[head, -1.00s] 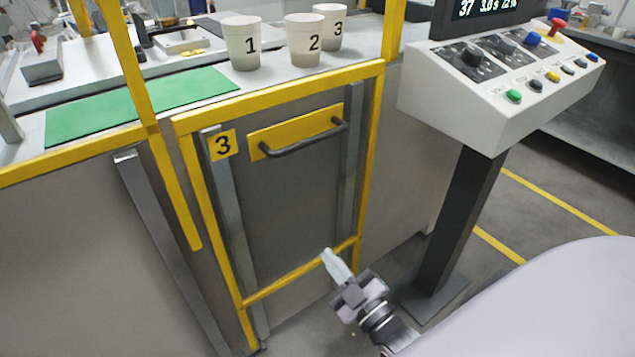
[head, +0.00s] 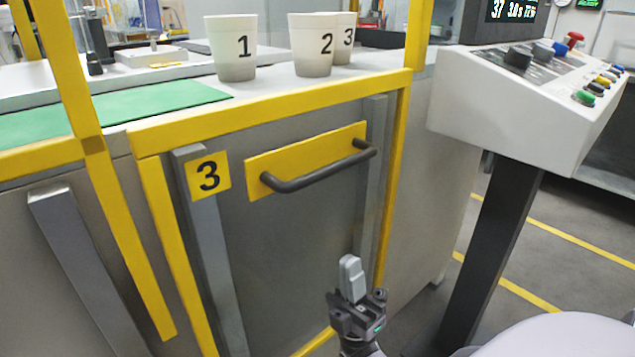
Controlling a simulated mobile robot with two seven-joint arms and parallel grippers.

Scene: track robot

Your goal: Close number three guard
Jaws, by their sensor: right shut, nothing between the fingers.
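The number three guard (head: 300,240) is a grey panel in a yellow frame, in the middle of the head view. A yellow plate with a black "3" (head: 208,176) is at its upper left. A dark bar handle (head: 320,171) sits on a yellow strip near the panel's top. The panel stands upright between two grey rails, its top near the frame's top bar. My right gripper (head: 350,277) is shut and empty, in front of the panel's lower right, below the handle and apart from it. My left gripper is out of view.
Cups marked 1 (head: 232,55), 2 (head: 312,48) and 3 (head: 345,40) stand on the ledge above the guard. A green mat (head: 150,102) lies left of them. A control console (head: 510,115) on a dark post (head: 490,255) stands at the right.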

